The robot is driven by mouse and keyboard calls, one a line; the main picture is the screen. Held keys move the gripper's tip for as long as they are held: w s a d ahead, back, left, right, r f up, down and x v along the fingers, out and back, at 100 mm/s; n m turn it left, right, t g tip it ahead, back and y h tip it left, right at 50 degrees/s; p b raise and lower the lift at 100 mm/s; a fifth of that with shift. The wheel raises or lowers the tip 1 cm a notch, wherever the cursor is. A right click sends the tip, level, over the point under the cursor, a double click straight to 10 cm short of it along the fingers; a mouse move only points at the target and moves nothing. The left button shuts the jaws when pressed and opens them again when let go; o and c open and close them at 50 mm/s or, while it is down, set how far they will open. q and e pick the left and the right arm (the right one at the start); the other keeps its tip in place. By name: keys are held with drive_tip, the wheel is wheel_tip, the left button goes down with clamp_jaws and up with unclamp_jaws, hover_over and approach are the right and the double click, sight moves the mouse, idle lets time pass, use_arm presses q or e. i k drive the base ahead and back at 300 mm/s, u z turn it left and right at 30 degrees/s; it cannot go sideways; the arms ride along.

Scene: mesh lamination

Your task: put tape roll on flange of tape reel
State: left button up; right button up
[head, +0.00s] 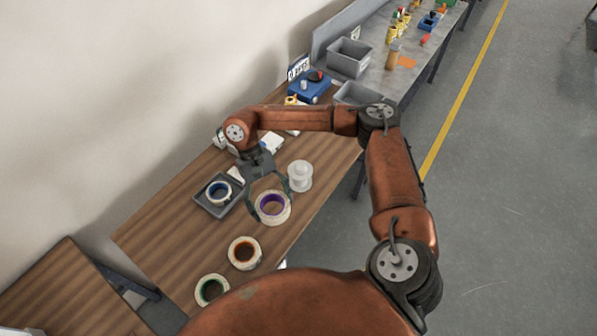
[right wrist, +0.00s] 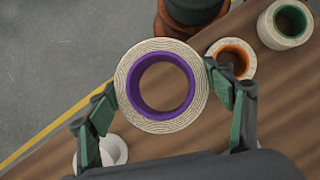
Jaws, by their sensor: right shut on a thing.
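My right gripper (head: 271,200) is shut on a tape roll with a purple core (head: 273,207), with one finger on each side of its outer rim. In the right wrist view the gripper (right wrist: 161,86) holds this cream roll (right wrist: 130,85) with its open core facing the camera. A white tape reel (head: 300,175) stands on the wooden table just beyond and to the right of the held roll. In the right wrist view the reel (right wrist: 115,150) shows only partly, behind the left finger. The roll is apart from the reel. My left gripper is not in view.
A roll with an orange core (head: 244,253) and one with a green core (head: 212,290) lie on the wooden table (head: 160,235). Grey bins (head: 348,58) stand farther back.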

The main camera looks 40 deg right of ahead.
sight(300, 170)
drive_tip(key=u, duration=2.3)
drive_tip(key=k, duration=1)
drive_tip(key=z, duration=1.85)
drive_tip(key=i, duration=0.5)
drive_tip(key=u, duration=0.05)
